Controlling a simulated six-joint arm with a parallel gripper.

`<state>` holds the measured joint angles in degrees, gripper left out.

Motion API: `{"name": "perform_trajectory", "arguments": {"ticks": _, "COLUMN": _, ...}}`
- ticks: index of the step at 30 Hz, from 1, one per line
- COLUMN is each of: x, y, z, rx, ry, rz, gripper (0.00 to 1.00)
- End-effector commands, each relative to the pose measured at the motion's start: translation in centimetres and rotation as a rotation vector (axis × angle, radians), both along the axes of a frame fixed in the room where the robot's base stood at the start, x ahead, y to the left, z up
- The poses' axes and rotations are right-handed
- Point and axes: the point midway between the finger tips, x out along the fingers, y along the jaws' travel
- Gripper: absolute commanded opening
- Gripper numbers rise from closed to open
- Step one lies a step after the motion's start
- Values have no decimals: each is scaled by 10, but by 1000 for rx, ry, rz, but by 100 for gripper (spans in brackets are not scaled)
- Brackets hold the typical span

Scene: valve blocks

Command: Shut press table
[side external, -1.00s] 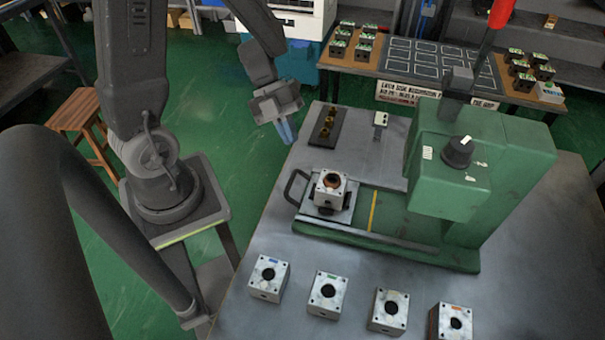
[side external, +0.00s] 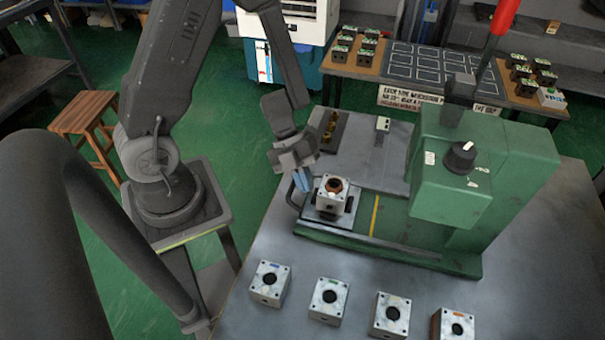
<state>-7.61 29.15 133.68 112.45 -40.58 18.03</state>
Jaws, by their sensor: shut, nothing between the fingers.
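The green press (side external: 485,190) stands on the grey worktable. Its sliding press table (side external: 316,214) is out at the left end of the press base, clear of the press head. A valve block (side external: 334,194) with a brown ring in its bore sits upright on that table. A dark loop handle (side external: 290,195) is at the table's left end. My gripper (side external: 302,182) is shut and empty, pointing down beside the handle and left of the block. I cannot tell whether the fingertips touch the handle.
Several valve blocks (side external: 329,298) stand in a row along the front. A dark strip with brass-coloured parts (side external: 331,127) and a small light block (side external: 383,124) lie behind the press table. A yellow line (side external: 374,215) crosses the press base. A side table (side external: 400,87) with more blocks is behind.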

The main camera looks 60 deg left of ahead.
Motion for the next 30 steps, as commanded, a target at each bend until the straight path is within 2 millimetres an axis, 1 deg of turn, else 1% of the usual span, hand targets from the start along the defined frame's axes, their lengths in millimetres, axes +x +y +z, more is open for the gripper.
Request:
{"name": "perform_trajectory", "arguments": {"ticks": 8, "x": 1, "y": -1, "z": 0, "rx": 0, "ry": 0, "rz": 0, "gripper": 0}}
{"name": "perform_trajectory", "arguments": {"ticks": 13, "x": 11, "y": -12, "z": 0, "rx": -1, "ry": -1, "rz": -3, "gripper": 0}}
{"name": "perform_trajectory", "arguments": {"ticks": 17, "x": 27, "y": -28, "z": 0, "rx": 0, "ry": -2, "rz": -6, "gripper": 0}}
{"name": "perform_trajectory", "arguments": {"ticks": 24, "x": 65, "y": -66, "z": 0, "rx": -1, "ry": -1, "rz": -5, "gripper": 0}}
{"name": "perform_trajectory", "arguments": {"ticks": 30, "x": 93, "y": -94, "z": 0, "rx": 0, "ry": -1, "rz": -3, "gripper": 0}}
